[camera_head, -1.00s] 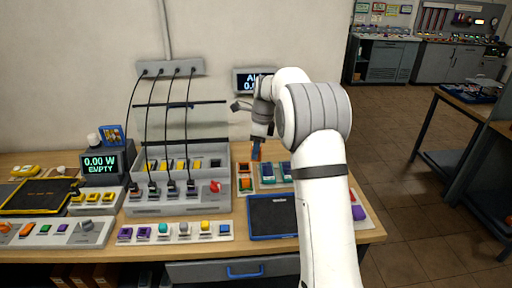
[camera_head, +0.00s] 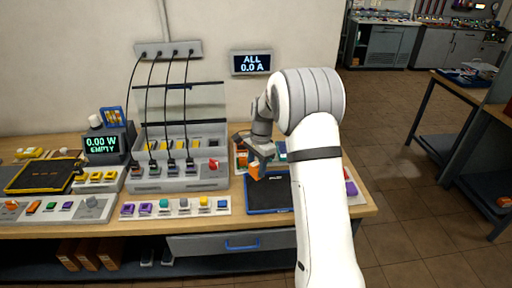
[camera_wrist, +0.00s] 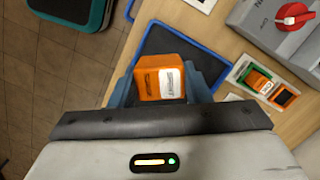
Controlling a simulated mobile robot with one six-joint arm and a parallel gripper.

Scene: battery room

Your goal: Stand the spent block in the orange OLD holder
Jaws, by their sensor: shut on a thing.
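My gripper (camera_head: 257,166) is shut on an orange block (camera_head: 256,173). In the wrist view the block (camera_wrist: 150,82) shows an orange half and a white half with small marks, between the blue fingers (camera_wrist: 162,88). It is over the dark, blue-rimmed tray (camera_head: 270,209); its height above the tray is hard to judge. A small board with an orange-framed dark slot (camera_wrist: 284,97) and a green and orange piece (camera_wrist: 256,80) lies right of the tray in the wrist view. I cannot read any OLD label. In the head view my arm and gripper partly hide that area.
A grey charging rack with a red knob (camera_head: 214,165) and black cables stands left of the gripper. A row of coloured blocks (camera_head: 175,207) lies in front of it. A display reading "0.00 W EMPTY" (camera_head: 101,143) stands farther left. The wall display (camera_head: 251,63) reads "ALL 0.0 A".

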